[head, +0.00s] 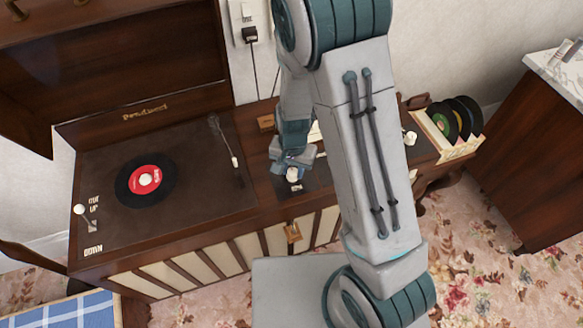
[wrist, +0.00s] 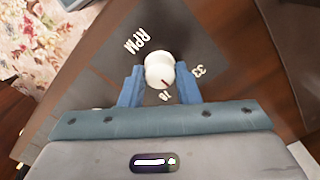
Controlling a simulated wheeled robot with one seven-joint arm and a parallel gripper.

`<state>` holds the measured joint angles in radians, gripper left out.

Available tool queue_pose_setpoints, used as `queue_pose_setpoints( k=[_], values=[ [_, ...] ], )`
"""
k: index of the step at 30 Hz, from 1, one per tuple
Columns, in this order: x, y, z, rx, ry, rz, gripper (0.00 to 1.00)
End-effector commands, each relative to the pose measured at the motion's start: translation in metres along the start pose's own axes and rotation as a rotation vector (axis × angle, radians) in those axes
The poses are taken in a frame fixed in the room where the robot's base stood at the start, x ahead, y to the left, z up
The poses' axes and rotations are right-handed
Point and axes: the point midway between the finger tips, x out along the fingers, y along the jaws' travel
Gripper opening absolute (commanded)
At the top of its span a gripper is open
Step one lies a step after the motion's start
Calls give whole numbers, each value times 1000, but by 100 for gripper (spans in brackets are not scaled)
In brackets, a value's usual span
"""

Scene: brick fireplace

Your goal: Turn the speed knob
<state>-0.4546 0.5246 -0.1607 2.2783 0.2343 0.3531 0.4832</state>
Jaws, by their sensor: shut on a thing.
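The speed knob is a small white round knob (wrist: 160,69) with a dark pointer line, on a dark panel marked "RPM" and "33". In the wrist view, my gripper (wrist: 160,88) has its two blue fingers on either side of the knob, shut on it. The pointer line is toward the lower right, near a partly hidden mark. In the head view, my gripper (head: 292,165) is over the panel right of the turntable, and the white knob (head: 293,175) shows just below it.
A record rack (head: 455,125) stands at the right end. A dark wooden cabinet (head: 530,150) is farther right. Floral carpet lies in front.

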Motion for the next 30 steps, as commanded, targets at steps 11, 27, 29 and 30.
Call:
queue_pose_setpoints(
  k=[11, 27, 29, 30],
  values=[
    [0, 0, 0, 6, 0, -1, 6],
    [-9, 0, -1, 5, 2, -2, 51],
    [-17, 0, -1, 4, 3, -2, 51],
    [-24, -1, -1, 4, 4, -3, 51]
  ],
)
